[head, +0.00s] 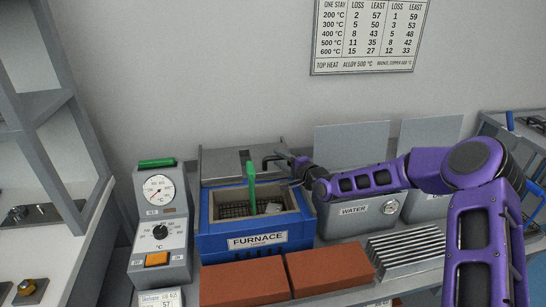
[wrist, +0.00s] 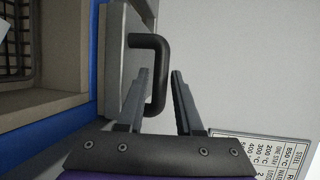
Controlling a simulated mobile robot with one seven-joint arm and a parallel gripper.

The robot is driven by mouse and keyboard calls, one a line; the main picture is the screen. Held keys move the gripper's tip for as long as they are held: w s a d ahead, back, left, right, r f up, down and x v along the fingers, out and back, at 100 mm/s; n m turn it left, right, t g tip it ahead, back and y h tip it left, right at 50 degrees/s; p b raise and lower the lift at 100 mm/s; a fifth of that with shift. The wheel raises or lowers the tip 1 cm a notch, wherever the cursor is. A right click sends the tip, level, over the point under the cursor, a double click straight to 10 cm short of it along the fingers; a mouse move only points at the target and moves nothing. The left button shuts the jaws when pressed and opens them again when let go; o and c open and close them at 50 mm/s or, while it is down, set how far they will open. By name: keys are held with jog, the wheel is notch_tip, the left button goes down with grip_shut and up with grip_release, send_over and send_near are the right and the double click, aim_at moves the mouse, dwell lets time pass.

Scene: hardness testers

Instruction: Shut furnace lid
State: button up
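The blue furnace (head: 256,252), labelled FURNACE, stands on the bench with its chamber open at the top. Its grey lid (head: 222,163) is open behind the chamber; the lid also shows edge-on in the wrist view (wrist: 114,62). In the wrist view the handle (wrist: 160,55) reaches between the two fingers of my gripper (wrist: 153,88). The fingers are open, with a gap visible on the right finger's side; contact on the left finger is unclear. In the head view my gripper (head: 292,161) is small and partly hidden.
A green upright handle (head: 251,184) rises from a wire basket (head: 232,210) in the chamber. Two red bricks (head: 244,284) lie in front. A dial panel (head: 160,232) stands left. The WATER tank (head: 358,215) and a ribbed metal rack (head: 405,252) are right, near my arm.

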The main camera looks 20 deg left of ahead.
jog(key=shift+x, duration=2.1)
grip_shut()
